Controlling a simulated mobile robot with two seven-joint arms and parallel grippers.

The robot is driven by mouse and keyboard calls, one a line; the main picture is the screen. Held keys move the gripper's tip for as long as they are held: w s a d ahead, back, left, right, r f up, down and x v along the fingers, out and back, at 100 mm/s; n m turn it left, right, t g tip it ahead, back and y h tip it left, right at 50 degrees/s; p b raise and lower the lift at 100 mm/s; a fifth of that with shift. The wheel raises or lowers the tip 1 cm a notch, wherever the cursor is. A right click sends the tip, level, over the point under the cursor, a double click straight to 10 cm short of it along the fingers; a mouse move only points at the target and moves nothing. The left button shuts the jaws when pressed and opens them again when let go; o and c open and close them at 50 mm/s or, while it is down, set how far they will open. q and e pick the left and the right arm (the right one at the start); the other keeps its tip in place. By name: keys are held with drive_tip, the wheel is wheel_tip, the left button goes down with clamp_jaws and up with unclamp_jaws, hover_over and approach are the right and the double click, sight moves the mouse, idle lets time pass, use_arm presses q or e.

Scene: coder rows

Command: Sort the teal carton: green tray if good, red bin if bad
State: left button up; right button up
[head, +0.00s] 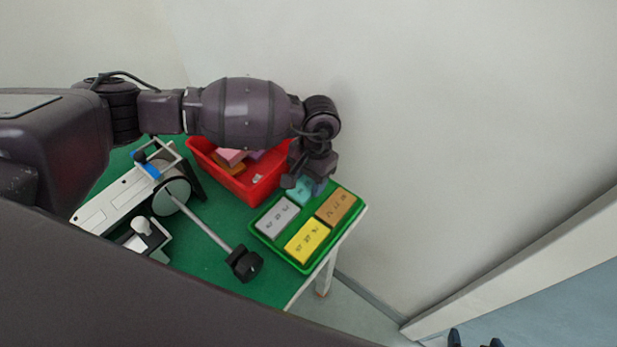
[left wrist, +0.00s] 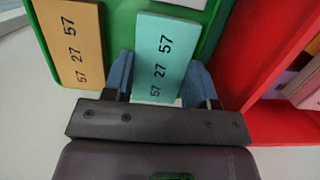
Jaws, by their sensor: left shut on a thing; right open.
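The teal carton (left wrist: 164,52) is between the blue fingers of my left gripper (left wrist: 161,82) in the left wrist view, its face printed "57 27 57". In the head view, the carton (head: 299,193) shows partly beneath my left gripper (head: 306,184), at the far corner of the green tray (head: 284,263). It is inside the tray's outline; I cannot tell whether it touches the tray floor. The red bin (head: 206,160) stands beside the tray, to its upper left. My right gripper is not in view.
The tray also holds a grey carton (head: 277,216), a yellow carton (head: 307,240) and an orange carton (head: 335,206). Several cartons lie in the red bin, including a pink one (head: 231,156). A white machine (head: 112,198) with a black-ended rod (head: 245,264) occupies the green tabletop's left.

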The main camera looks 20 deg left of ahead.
use_arm(q)
drive_tip(key=shift+f, duration=0.25)
idle(0.5)
drive_tip(key=o, duration=0.6)
drive_tip(key=shift+o, duration=0.8)
drive_tip(key=shift+a, duration=0.1)
